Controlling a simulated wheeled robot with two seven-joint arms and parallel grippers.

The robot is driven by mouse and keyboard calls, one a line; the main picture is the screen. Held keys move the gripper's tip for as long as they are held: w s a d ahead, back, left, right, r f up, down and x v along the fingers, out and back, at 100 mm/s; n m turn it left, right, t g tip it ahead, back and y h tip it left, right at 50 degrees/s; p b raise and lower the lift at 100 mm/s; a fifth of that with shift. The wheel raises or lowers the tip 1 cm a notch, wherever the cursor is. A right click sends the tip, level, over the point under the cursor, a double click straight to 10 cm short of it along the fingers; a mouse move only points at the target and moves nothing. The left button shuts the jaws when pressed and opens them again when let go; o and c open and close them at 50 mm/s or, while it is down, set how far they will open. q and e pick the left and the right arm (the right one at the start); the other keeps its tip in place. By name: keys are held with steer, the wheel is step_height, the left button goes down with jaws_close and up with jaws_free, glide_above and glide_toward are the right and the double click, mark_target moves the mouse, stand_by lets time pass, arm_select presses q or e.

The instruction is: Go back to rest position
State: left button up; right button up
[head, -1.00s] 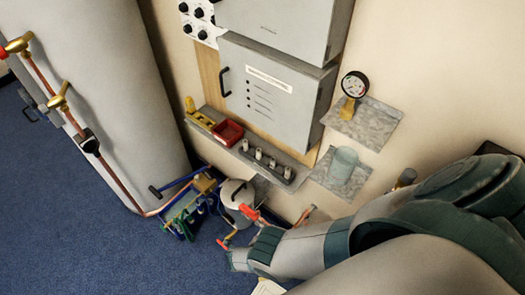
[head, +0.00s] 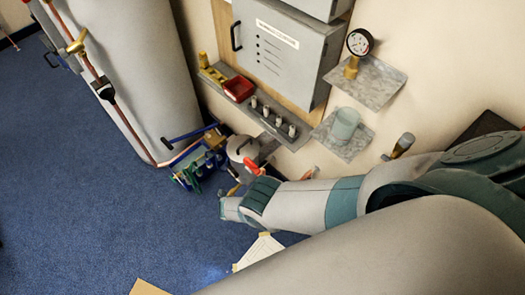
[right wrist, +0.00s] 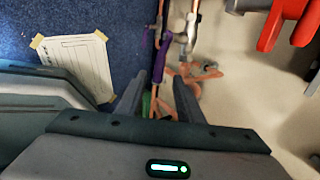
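My right arm comes in from the right in the head view, and its end (head: 230,207) hangs over the blue floor near the manifold parts. In the right wrist view my right gripper (right wrist: 158,98) has its two dark fingers apart, with nothing clearly held. Copper pipework (right wrist: 190,40) and a purple piece (right wrist: 163,42) lie beyond the fingertips. The copper pipe (head: 125,125) with brass valves runs down the large grey tank (head: 140,60) at left in the head view. My left gripper does not show.
A rack with blue and green parts (head: 195,178) and a grey canister (head: 240,150) stand below a wall ledge with a red bin (head: 238,88). A gauge (head: 359,42) and a cup (head: 345,123) sit on wall shelves. A paper sheet (head: 258,252) lies on the floor. The left floor is open.

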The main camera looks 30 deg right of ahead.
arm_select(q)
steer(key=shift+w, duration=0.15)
arm_select(e)
steer(key=shift+w+a, duration=0.1)
steer(key=shift+w, duration=0.05)
